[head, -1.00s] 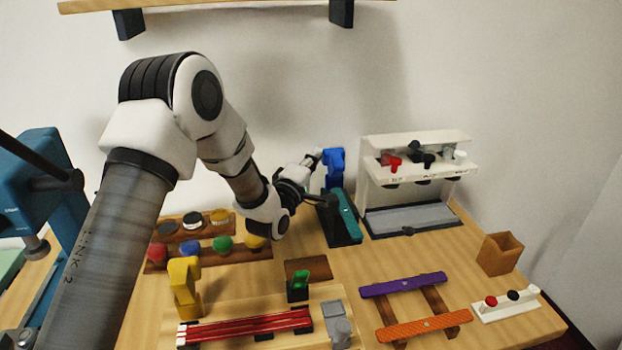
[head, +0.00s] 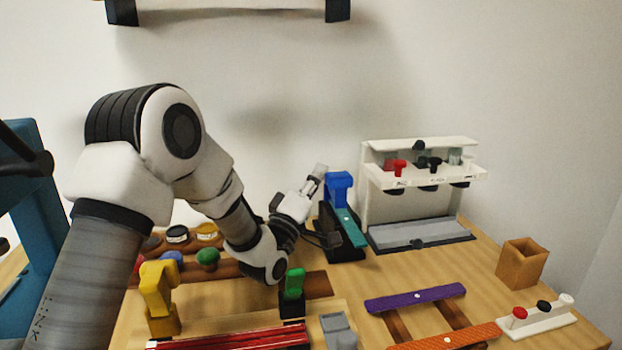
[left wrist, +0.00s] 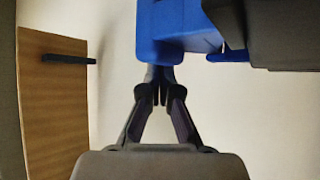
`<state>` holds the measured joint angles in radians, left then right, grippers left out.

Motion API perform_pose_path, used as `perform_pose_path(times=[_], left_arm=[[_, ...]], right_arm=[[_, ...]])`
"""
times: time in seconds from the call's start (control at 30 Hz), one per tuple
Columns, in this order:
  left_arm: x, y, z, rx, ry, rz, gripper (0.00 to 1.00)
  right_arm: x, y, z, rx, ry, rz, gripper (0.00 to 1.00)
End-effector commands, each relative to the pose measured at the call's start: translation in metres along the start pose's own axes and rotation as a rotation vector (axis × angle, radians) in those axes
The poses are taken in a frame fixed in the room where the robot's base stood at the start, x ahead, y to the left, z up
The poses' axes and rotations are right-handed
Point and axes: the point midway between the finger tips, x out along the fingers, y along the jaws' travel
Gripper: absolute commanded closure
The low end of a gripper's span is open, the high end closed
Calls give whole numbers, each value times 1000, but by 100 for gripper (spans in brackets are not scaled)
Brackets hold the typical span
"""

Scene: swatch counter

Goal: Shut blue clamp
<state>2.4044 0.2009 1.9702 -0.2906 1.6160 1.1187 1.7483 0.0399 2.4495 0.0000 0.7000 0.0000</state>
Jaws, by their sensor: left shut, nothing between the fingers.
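The blue clamp (head: 339,187) stands upright at the far end of a teal strip (head: 350,228) on a black base (head: 345,250). In the left wrist view the blue clamp (left wrist: 178,30) fills the top, close beyond the fingertips. There my left gripper (left wrist: 158,78) is shut and empty; I cannot tell whether it touches the blue part. My right gripper is out of view.
A white rack (head: 418,185) stands right of the clamp. A yellow clamp (head: 158,290), a green clamp (head: 294,284) and red rods (head: 230,340) are nearer. Purple (head: 415,298) and orange (head: 445,338) strips lie front right. A brown box (head: 522,263) sits further right.

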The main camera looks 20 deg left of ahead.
Motion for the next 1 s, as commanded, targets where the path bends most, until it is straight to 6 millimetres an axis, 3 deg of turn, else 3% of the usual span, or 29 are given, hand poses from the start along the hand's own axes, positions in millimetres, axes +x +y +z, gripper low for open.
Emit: perform_pose_path(times=[0.27,0.7,1.0], left_arm=[[6,9,-4,0,1,1,100],[45,75,-33,0,1,2,100],[49,81,-36,0,0,0,100]], right_arm=[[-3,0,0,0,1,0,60],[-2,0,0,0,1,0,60],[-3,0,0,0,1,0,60]])
